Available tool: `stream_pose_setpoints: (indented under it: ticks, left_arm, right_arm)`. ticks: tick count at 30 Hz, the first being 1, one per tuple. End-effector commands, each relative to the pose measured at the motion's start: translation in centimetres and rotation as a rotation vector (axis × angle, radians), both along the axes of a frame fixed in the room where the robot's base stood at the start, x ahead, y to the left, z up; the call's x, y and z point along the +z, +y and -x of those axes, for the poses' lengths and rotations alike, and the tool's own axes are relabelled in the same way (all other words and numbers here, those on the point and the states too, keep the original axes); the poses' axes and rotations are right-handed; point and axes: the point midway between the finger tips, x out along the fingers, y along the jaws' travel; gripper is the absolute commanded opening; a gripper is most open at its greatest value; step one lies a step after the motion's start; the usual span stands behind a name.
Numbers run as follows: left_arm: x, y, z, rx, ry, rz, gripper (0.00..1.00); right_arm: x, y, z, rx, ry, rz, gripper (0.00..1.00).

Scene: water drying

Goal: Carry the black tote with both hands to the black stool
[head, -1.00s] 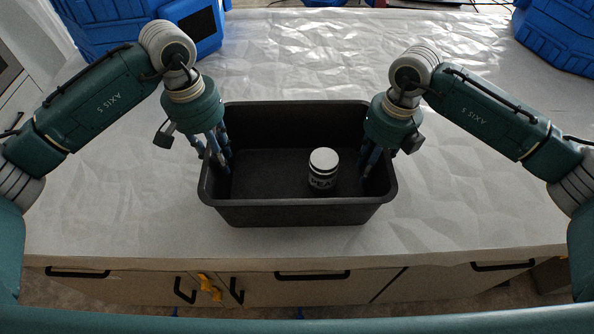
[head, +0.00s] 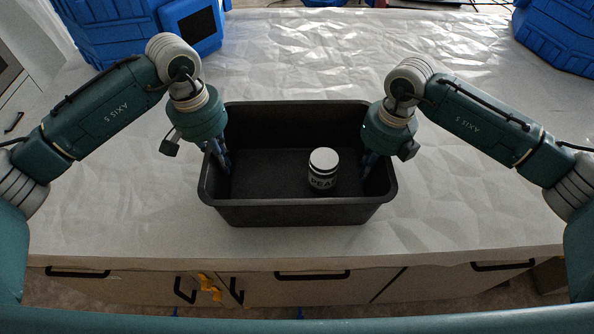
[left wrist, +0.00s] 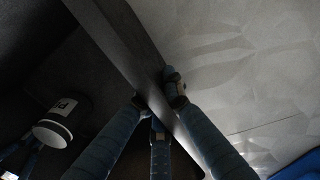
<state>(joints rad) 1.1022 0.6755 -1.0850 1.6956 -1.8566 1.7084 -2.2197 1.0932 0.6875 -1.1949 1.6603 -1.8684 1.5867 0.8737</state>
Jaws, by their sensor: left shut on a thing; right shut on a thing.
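The black tote (head: 296,212) stands on the covered counter, its open top facing up. A jar with a white lid (head: 323,172) stands inside it, right of the middle. My left gripper (head: 219,162) is shut on the tote's left wall. In the left wrist view the fingers (left wrist: 160,100) straddle the tote's wall (left wrist: 125,45), and the jar (left wrist: 58,120) shows inside. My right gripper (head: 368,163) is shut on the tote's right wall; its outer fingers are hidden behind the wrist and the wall. No black stool is in view.
The counter (head: 120,200) has a wrinkled pale cover and is clear around the tote. Blue cases stand at the back left (head: 110,30) and back right (head: 560,35). Drawers and cabinet doors with black handles (head: 312,275) line the counter's front.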

Motion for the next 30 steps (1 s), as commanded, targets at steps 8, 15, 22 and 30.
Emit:
stream_pose_setpoints:
  ticks: [8, 15, 22, 30]
  left_arm:
    - [0.6, 0.0, -0.1, 0.000, -0.004, 0.002, 0.00]
    - [2.3, 0.0, -0.1, 0.000, -0.003, 0.002, 0.00]
    - [4.5, 0.0, -0.1, 0.000, -0.003, 0.002, 0.00]
    - [5.2, 0.0, -0.1, 0.000, -0.002, 0.002, 0.00]
  right_arm:
    - [0.6, 0.0, -0.1, 0.000, -0.004, -0.002, 0.00]
    - [2.3, 0.0, -0.1, 0.000, -0.003, -0.002, 0.00]
    - [4.5, 0.0, -0.1, 0.000, -0.003, -0.002, 0.00]
    - [5.3, 0.0, -0.1, 0.000, -0.003, -0.002, 0.00]
